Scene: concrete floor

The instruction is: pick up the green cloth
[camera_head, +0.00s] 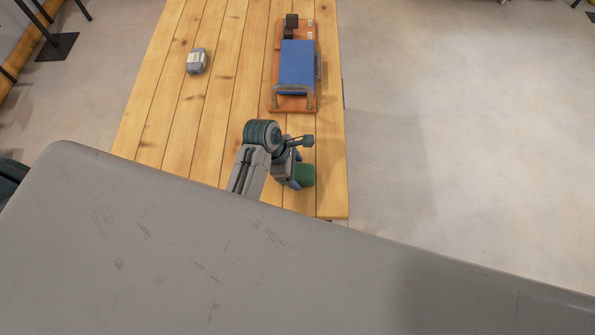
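The green cloth (305,175) is a small dark green patch near the front right edge of the wooden table, partly hidden by my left gripper. My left gripper (294,172) is right over or against the cloth, with its wrist just above and to the left of it in the picture. The fingers are small and overlapped, so I cannot tell whether they are open or shut, or whether they touch the cloth. My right gripper is not in view.
The wooden table (190,130) has a blue-topped device on a reddish-brown base (297,65) behind the gripper. A small grey-white object (197,61) lies at the left. The table's middle left is clear. Concrete floor (470,120) lies open at right.

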